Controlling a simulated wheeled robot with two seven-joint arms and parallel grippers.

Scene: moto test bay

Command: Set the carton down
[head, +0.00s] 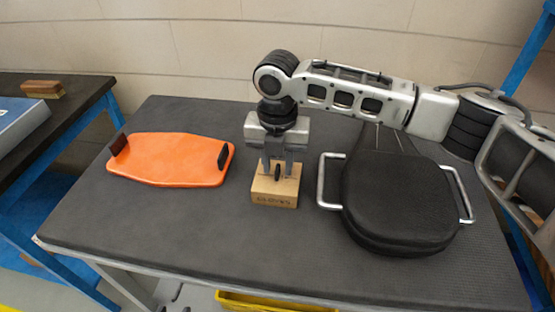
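A small tan carton (274,194) with dark lettering on its front is near the middle of the dark table. My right gripper (278,172) comes down from above, its fingers at the top of the carton and shut on it. The carton is upright and appears to be at the tabletop; whether its underside touches cannot be told. The fingers hide part of its top. My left gripper is not in view.
An orange tray (170,160) with black end grips lies left of the carton. A black padded seat (400,205) with metal side bars lies close on the right. The table (240,245) is bare in front. A side bench (75,95) holds a brush (42,90).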

